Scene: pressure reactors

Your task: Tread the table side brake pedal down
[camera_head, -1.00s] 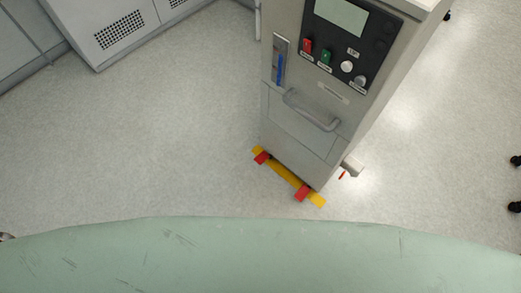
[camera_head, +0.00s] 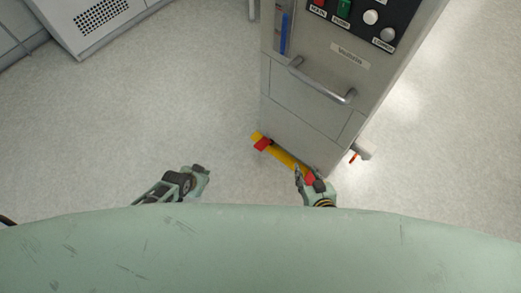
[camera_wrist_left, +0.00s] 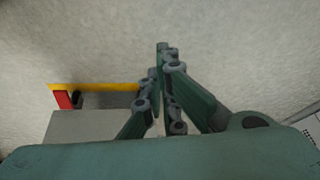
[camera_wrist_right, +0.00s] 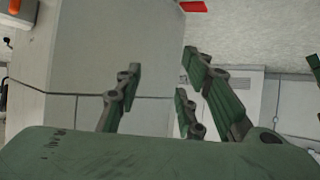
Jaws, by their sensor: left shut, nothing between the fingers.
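A yellow bar (camera_head: 284,159) runs along the floor at the foot of the grey cabinet (camera_head: 318,112). It carries two red pedals: the left one (camera_head: 263,144) is clear, and the right one (camera_head: 310,180) is partly hidden behind my right gripper (camera_head: 307,171). The pictures do not show which pedal is the table side one. My right gripper is open and empty, with its fingers over the bar's right end; contact cannot be told. My left gripper (camera_head: 203,168) is shut and empty, left of the bar. The left wrist view shows the bar (camera_wrist_left: 95,87) and one red pedal (camera_wrist_left: 64,100).
The cabinet front has a handle (camera_head: 322,83) and a button panel (camera_head: 360,18). A red-tipped lever (camera_head: 353,157) sticks out at its lower right. A vented cabinet (camera_head: 90,22) stands at the back left.

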